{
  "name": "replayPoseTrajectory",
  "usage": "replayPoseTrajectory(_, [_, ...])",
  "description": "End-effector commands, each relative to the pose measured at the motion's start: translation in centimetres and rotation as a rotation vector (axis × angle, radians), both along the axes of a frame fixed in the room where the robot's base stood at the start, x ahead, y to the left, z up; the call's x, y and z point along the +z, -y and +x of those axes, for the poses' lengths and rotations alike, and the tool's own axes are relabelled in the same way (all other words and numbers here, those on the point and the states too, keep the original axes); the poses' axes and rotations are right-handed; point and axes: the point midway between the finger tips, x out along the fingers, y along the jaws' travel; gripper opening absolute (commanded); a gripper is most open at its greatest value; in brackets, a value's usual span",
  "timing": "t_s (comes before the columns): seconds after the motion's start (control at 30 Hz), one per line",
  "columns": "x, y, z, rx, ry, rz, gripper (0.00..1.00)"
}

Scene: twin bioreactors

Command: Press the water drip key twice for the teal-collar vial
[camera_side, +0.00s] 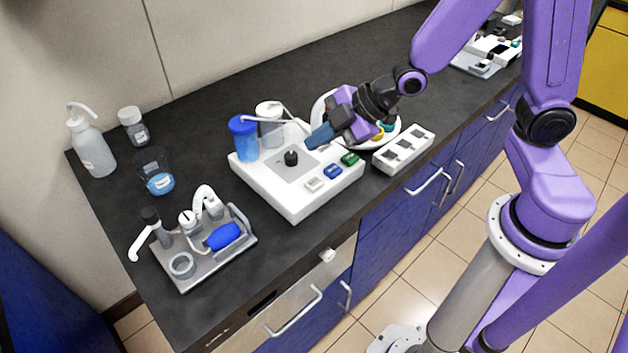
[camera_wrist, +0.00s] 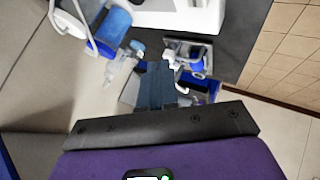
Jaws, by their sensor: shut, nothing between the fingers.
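The white console (camera_side: 297,200) stands mid-counter, with a white key (camera_side: 314,184), a blue key (camera_side: 333,171) and a green key (camera_side: 349,158) along its front right edge. I cannot read which is the water drip key. My gripper (camera_side: 312,139) is shut and empty, tilted above the console's back right part, apart from the keys. In the wrist view its blue-grey fingers (camera_wrist: 156,85) point away from the camera. A round white plate (camera_side: 397,141) behind my gripper bears small yellow and teal or green pieces. My gripper partly hides them, so I cannot single out the teal-collar vial.
A blue cup (camera_side: 243,140) and a clear vessel (camera_side: 269,126) stand at the console's back, with a black knob (camera_side: 291,157) in front. A white box (camera_side: 404,150) with dark windows is at right. A grey tray (camera_side: 187,280) and bottles (camera_side: 95,153) stand left.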

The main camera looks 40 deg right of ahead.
Motion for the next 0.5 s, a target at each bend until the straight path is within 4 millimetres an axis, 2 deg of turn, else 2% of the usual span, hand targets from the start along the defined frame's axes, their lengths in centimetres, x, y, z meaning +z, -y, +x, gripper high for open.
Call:
replayPoseTrajectory(0.3, [-4.2,0.1,-0.1,-0.002,-0.004,-0.004,0.0])
replayPoseTrajectory(0.5, [-6.3,0.1,-0.1,-0.002,-0.003,-0.003,0.0])
